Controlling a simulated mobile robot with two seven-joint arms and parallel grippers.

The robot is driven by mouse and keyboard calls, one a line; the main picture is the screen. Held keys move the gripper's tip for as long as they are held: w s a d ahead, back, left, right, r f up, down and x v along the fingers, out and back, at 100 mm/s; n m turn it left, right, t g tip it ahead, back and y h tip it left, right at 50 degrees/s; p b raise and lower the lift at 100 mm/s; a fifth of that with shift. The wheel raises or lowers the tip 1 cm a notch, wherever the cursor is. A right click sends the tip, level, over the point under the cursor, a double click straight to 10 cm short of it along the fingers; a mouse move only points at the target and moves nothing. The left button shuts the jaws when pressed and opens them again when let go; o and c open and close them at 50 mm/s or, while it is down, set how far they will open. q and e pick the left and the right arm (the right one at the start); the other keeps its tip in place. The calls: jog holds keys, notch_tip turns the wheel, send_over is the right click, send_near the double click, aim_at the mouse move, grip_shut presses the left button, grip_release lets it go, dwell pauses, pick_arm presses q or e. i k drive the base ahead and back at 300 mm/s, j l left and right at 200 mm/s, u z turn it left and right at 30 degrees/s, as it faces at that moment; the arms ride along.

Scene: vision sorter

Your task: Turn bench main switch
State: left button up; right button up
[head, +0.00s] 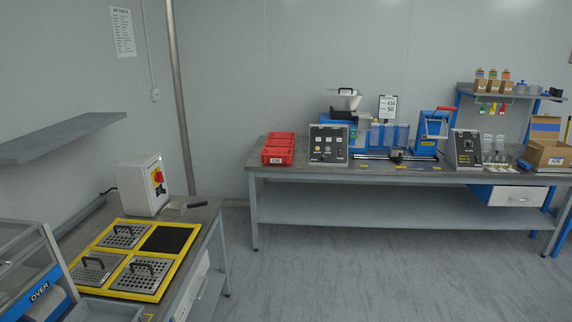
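A light grey switch box (145,184) stands on the left bench (196,218), near its back. Neither of my grippers shows in the head view.
A yellow-framed tray (114,296) with handled perforated plates (143,275) lies before the box. A machine marked OVER (40,293) stands front left. A grey shelf (62,136) juts from the left wall. Another bench (365,173) holds equipment at the back. The floor (330,270) between is clear.

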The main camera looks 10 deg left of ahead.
aim_at(158, 176)
jog(key=i+u, duration=0.25)
jog(key=i, duration=0.15)
jog(key=i+l+u, duration=0.5)
jog(key=i, duration=0.25)
jog(key=i+l+u, duration=0.2)
jog(key=u, duration=0.2)
jog(key=i+l+u, duration=0.55)
jog(key=u, duration=0.25)
jog(key=i+l+u, duration=0.1)
jog(key=l+u, duration=0.7)
jog(key=l, duration=0.15)
jog(key=l+u, duration=0.4)
jog(key=i+l, duration=0.05)
